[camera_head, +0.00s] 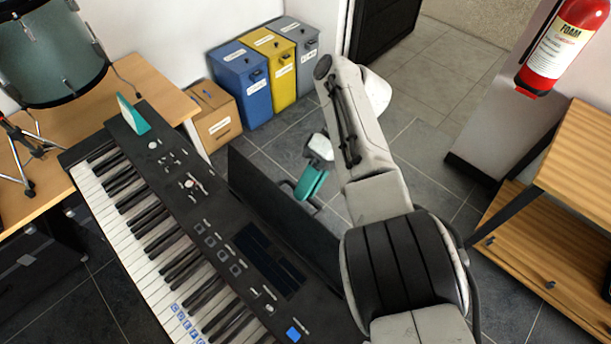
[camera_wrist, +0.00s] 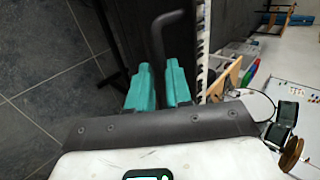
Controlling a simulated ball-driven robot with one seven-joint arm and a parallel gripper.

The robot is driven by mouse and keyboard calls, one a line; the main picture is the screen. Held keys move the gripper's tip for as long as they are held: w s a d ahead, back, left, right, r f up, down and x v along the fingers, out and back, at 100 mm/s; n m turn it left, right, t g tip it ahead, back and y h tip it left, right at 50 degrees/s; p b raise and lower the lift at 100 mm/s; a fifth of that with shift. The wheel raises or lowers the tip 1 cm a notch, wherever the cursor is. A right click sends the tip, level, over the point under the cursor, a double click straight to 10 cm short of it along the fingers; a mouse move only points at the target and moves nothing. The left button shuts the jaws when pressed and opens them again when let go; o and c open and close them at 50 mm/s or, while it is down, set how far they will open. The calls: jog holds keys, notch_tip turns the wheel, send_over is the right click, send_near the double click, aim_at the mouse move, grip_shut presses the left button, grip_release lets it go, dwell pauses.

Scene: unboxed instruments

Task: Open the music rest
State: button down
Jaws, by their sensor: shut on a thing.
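The music rest (camera_head: 270,200) is a dark flat panel along the back edge of the black keyboard (camera_head: 180,190); how far it is tilted is hard to tell. A dark bent handle (camera_wrist: 158,38) shows in the wrist view beside a dark surface. My gripper (camera_head: 306,189) has teal fingers and is behind the panel, at its upper right side. In the wrist view, my gripper (camera_wrist: 161,80) has its fingers on either side of the handle's bar, shut on it. My arm covers the near right end of the panel.
A wooden table (camera_head: 150,85) with a drum (camera_head: 50,55) stands at upper left. A cardboard box (camera_head: 213,115) and blue, yellow and grey bins line the wall. A wooden shelf (camera_head: 540,235) and fire extinguisher (camera_head: 562,45) are at right. Tiled floor is free behind the keyboard.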

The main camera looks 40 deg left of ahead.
jog(key=shift+w+d+f, duration=0.15)
jog(key=shift+d+f, duration=0.05)
jog(key=shift+f, duration=0.2)
jog(key=shift+w+d+f, duration=0.15)
jog(key=shift+f, duration=0.2)
jog(key=c, duration=1.4)
grip_release()
jog(key=shift+o, duration=1)
jog(key=shift+w, duration=0.2)
jog(key=shift+r, duration=0.15)
